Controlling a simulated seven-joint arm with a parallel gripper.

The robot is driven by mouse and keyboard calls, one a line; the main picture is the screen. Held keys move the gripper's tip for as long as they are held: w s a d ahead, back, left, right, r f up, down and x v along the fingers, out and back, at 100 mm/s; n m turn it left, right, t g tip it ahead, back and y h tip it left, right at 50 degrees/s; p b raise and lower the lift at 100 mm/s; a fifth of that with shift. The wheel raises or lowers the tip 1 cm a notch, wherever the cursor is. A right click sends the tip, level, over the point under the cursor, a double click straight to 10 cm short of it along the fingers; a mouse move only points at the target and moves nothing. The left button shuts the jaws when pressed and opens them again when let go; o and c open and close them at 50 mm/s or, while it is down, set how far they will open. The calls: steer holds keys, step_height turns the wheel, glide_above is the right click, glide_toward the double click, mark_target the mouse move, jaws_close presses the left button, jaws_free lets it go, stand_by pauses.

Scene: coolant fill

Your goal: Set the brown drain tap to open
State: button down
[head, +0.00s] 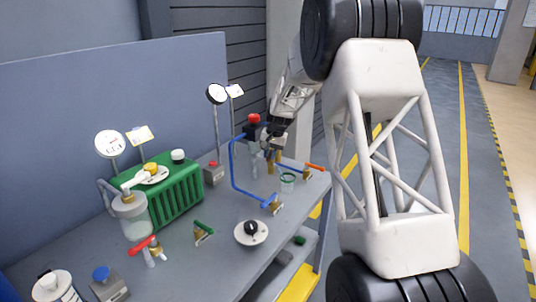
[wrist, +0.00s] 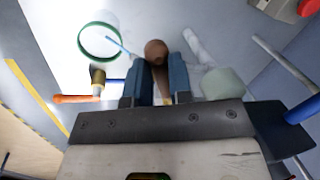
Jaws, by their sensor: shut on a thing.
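The brown tap's handle (wrist: 156,53) ends in a round brown knob and stands between the two fingers of my gripper (wrist: 159,75) in the wrist view. The fingers are shut on it. In the head view my gripper (head: 264,142) is over the far right part of the bench, with a small brown and brass piece (head: 270,164) just below it. The tap's body is mostly hidden by the gripper, so I cannot tell how its handle is set.
An orange-handled tap (wrist: 75,98) and a green-rimmed cup (wrist: 99,42) are close beside the gripper. A blue pipe (head: 233,165) runs left of it. The green ribbed tank (head: 178,190), red-handled tap (head: 141,244), green-handled tap (head: 204,233) and black-knobbed dial (head: 251,232) stand on the bench (head: 195,275).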

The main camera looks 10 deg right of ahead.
steer(key=shift+w+d+r+n+g, duration=0.15)
steer(key=shift+d+n+g, duration=0.4)
steer(key=shift+n, duration=1.65)
steer(key=shift+w+d+f+n+g, duration=0.1)
steer(key=shift+w+d+n+g, duration=0.45)
steer(key=shift+n, duration=1.65)
steer(key=shift+s+d+r+n+g, duration=0.1)
steer(key=shift+d+n, duration=0.8)
steer(key=shift+n, duration=1.3)
steer(key=c, duration=1)
jaws_free()
steer(key=shift+c, duration=0.2)
